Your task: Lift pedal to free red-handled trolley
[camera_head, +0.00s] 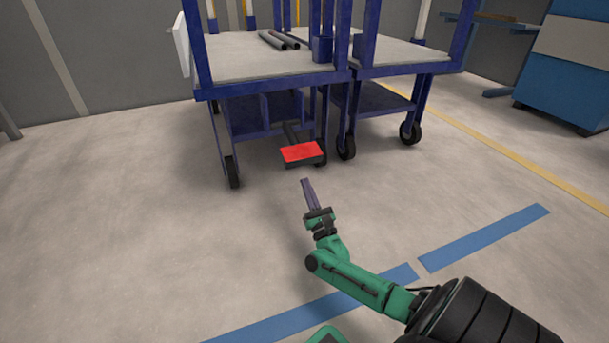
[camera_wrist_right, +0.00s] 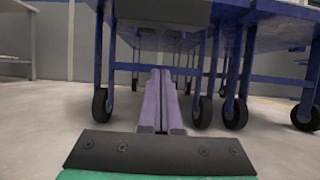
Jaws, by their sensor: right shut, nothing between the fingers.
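A red pedal (camera_head: 302,152) on a dark arm sticks out low at the front of the left blue trolley (camera_head: 275,85). No red handle shows on the trolley. My right gripper (camera_head: 306,183) is shut and empty. In the head view its fingertips appear just below the pedal in the picture, with a small gap between them. In the right wrist view the closed purple fingers (camera_wrist_right: 160,75) point toward the trolley's underside; the pedal cannot be made out there. My left gripper is not in view.
A second blue trolley (camera_head: 400,65) stands close on the right. Black caster wheels (camera_head: 232,171) stand either side of the pedal. Grey pipes (camera_head: 278,40) lie on the left trolley's top. A blue cabinet (camera_head: 567,65) is at the far right. The floor in front is clear, with blue tape lines (camera_head: 485,237).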

